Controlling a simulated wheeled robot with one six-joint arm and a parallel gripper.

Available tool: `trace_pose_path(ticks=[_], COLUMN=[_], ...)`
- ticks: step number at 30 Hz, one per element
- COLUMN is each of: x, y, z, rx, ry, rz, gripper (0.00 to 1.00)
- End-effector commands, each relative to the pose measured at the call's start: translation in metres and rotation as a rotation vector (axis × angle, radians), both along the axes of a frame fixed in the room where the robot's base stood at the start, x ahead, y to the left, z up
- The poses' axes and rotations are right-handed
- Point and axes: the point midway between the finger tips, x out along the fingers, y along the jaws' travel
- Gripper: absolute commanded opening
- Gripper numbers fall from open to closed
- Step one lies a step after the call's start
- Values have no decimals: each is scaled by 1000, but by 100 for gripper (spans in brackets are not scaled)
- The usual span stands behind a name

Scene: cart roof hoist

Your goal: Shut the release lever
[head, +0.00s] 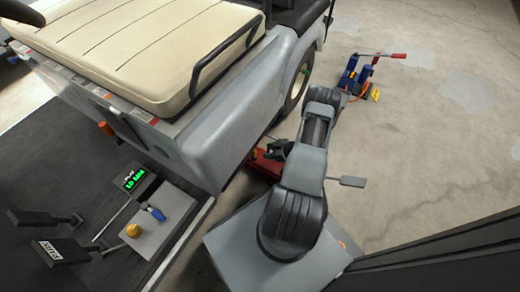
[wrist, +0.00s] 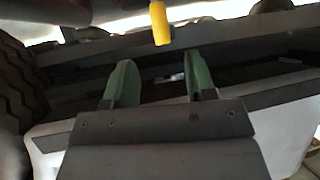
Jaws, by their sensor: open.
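A yellow-tipped lever or handle (wrist: 160,24) hangs at the top of the wrist view, just beyond and between my fingertips and apart from them. It may be the release lever; I cannot tell for sure. My gripper (wrist: 156,72) has two green fingers, spread apart with nothing between them. In the head view my gripper (head: 277,150) is low beside the cart's grey body, above a red device (head: 264,164) on the floor that my arm partly hides. The yellow tip is not visible in the head view.
The cart (head: 215,120) with its cream seat fills the left. A console (head: 160,222) with a blue-tipped lever, orange knob and display stands near pedals at lower left. A blue device (head: 352,82) with a red-handled bar (head: 398,56) is behind. Floor is clear at right.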

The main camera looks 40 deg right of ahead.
Motion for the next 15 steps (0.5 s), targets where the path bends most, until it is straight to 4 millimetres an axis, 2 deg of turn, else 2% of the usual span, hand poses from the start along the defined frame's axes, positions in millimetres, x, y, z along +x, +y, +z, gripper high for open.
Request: trace_pose_path(ticks=[1, 6, 15], x=[-7, -24, -35], y=[-6, -18, -26], z=[8, 19, 25], rx=[-1, 0, 0], ry=[0, 0, 0], rz=[-3, -2, 1], gripper=[51, 51, 51])
